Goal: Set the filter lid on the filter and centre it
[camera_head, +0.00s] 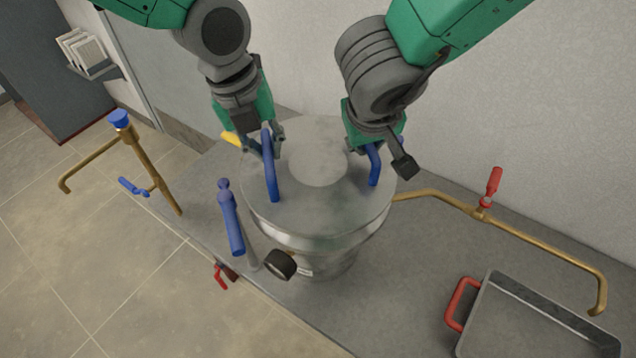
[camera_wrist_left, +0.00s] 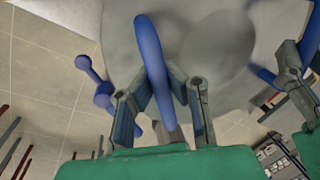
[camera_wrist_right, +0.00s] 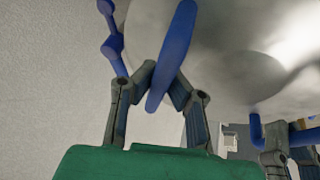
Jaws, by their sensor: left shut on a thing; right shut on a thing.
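The filter lid (camera_head: 308,208) is a round, shiny metal disc with two upright blue handles. It lies over the metal filter (camera_head: 335,264), whose lower body shows beneath it. Whether the lid rests on the rim or hovers slightly above is unclear. My left gripper (camera_head: 264,143) is shut on the left blue handle (camera_head: 271,175), also seen in the left wrist view (camera_wrist_left: 152,55). My right gripper (camera_head: 366,150) is shut on the right blue handle (camera_head: 374,170), also seen in the right wrist view (camera_wrist_right: 174,50). The filter's top opening is hidden.
A blue lever (camera_head: 231,218) and a black gauge (camera_head: 280,264) stand close to the filter's front left. A brass pipe with a blue valve (camera_head: 120,120) is at left, one with a red valve (camera_head: 494,182) at right. A grey tray (camera_head: 490,310) sits front right.

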